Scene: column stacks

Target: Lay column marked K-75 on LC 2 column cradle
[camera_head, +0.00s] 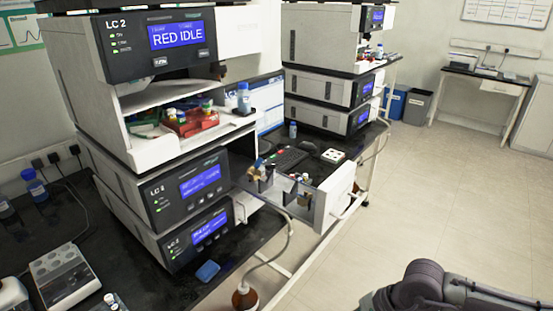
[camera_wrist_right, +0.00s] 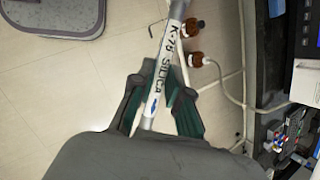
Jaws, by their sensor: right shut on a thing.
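In the right wrist view my right gripper (camera_wrist_right: 160,98) is shut on a slim metal column (camera_wrist_right: 172,50) with a white label reading K-75 SILICA. The column runs lengthwise between the fingers, and its lower part is hidden by the gripper. In the head view the LC 2 stack (camera_head: 160,75) stands on the left bench, its top screen reading RED IDLE. An open drawer-like holder (camera_head: 325,205) with a white front juts out from the stack, with upright dividers and small fittings. I cannot make out which part is the cradle. My left gripper is not in view.
A brown bottle (camera_head: 246,298) with a tube stands below the holder. A second instrument stack (camera_head: 325,100) stands behind it. A keyboard (camera_head: 287,161) and a white block (camera_head: 333,156) lie on the bench. The floor (camera_head: 440,190) to the right is clear.

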